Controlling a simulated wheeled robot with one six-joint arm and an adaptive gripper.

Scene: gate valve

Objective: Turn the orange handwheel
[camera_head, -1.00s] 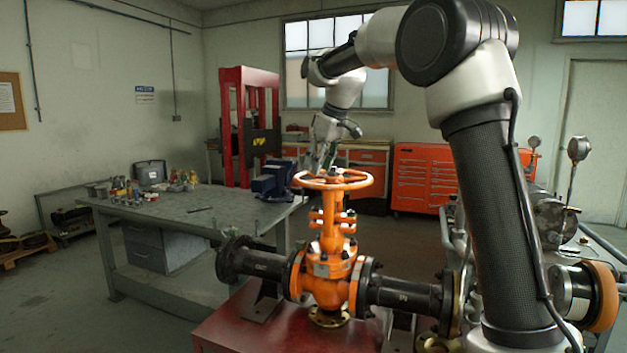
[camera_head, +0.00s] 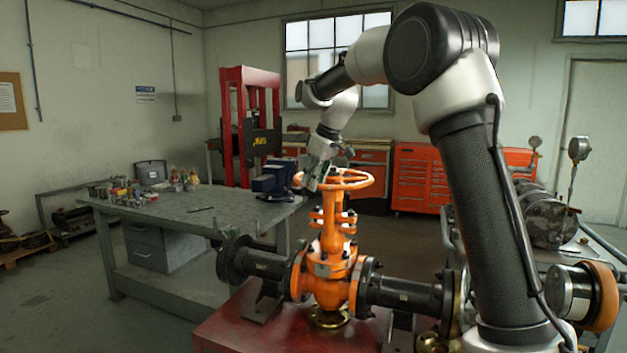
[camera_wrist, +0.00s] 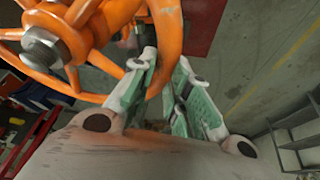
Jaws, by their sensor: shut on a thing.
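The orange handwheel (camera_head: 352,178) lies level on top of the upright orange valve body (camera_head: 331,272), which is set in a dark flanged pipe. In the wrist view the handwheel (camera_wrist: 112,99) fills the upper left, with its hub nut at the far left. My gripper (camera_head: 311,186) is at the left side of the rim in the head view. In the wrist view my gripper (camera_wrist: 168,68) has its two green-padded fingers close together, shut on the rim. The exact contact between the pads is partly hidden.
The valve stands on a red base (camera_head: 262,328). A grey workbench (camera_head: 160,212) with a blue vise (camera_head: 276,182) and small items is behind left. Orange tool cabinets (camera_head: 412,180) stand at the back. A gauge assembly (camera_head: 578,150) is at the right.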

